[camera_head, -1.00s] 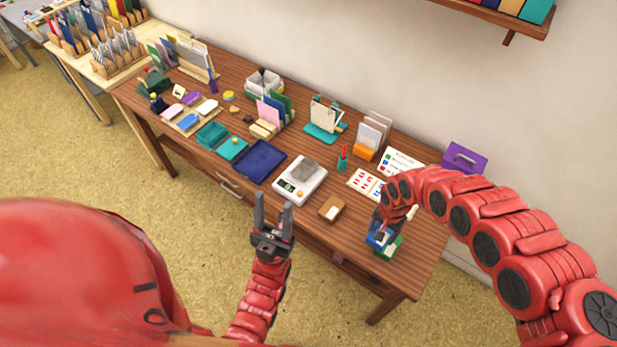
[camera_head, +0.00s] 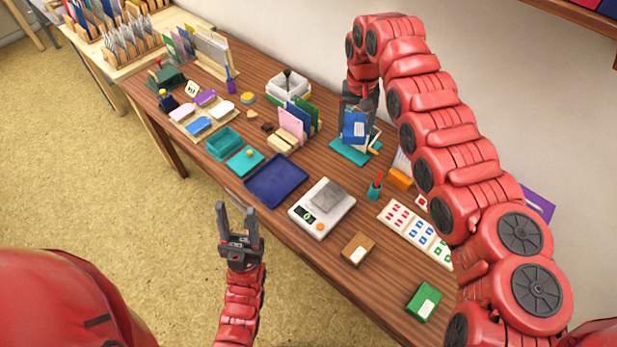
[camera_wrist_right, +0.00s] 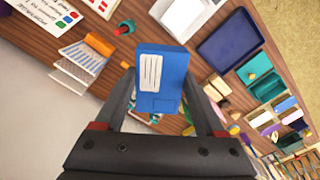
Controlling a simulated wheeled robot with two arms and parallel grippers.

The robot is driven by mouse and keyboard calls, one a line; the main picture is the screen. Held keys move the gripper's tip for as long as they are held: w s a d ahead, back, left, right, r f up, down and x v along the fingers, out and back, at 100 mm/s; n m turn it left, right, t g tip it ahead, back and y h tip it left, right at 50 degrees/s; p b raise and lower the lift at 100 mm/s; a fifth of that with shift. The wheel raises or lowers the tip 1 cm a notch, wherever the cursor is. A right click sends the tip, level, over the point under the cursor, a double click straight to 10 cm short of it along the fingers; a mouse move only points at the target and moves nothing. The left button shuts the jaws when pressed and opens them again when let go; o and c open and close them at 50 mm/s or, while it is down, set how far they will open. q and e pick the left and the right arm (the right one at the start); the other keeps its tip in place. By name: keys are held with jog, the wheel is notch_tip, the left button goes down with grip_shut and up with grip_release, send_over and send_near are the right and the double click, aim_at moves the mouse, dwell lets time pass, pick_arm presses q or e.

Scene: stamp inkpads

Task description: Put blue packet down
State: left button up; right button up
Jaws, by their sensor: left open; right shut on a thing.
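The blue packet (camera_head: 355,129) with a white label is in my right gripper (camera_head: 358,112), raised above the teal stand (camera_head: 352,152) toward the back of the table. In the right wrist view the blue packet (camera_wrist_right: 162,80) sits between the two fingers, label facing the camera. My right gripper is shut on it. The packet hides part of the stand and the light cards there. My left gripper (camera_head: 237,222) is open and empty, in front of the table's front edge.
A scale (camera_head: 322,208), a dark blue tray (camera_head: 276,181) and a wooden box (camera_head: 357,249) stand on the table. A green packet (camera_head: 424,301) lies at the near right. Pink and blue cards (camera_head: 296,118) stand left of the teal stand.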

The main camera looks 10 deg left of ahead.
jog(key=s+a+f+m+p, duration=0.1)
jog(key=s+a+f, duration=0.35)
jog(key=a, duration=0.35)
jog(key=s+a+f+m+p, duration=0.1)
jog(key=s+a+f+p, duration=0.15)
jog(key=s+a, duration=0.35)
jog(key=s+d+f+m, duration=0.3)
jog(key=s+d+f, duration=0.1)
jog(key=s+d, duration=0.15)
jog(key=s+d+f+m, duration=0.2)
jog(key=s+d+f, duration=0.15)
jog(key=s, duration=0.35)
jog(key=w, duration=0.9)
jog(key=w+p, duration=0.1)
jog(key=w, duration=0.4)
jog(key=shift+w+f, duration=0.15)
jog(key=shift+f, duration=0.2)
jog(key=shift+w+f, duration=0.2)
jog(key=shift+w, duration=0.25)
jog(key=shift+d+f+p, duration=0.1)
jog(key=shift+p, duration=0.2)
notch_tip(320, 180, down, 3)
jog(key=shift+r+p, duration=0.15)
jog(key=shift+p, duration=0.45)
jog(key=shift+f, duration=0.3)
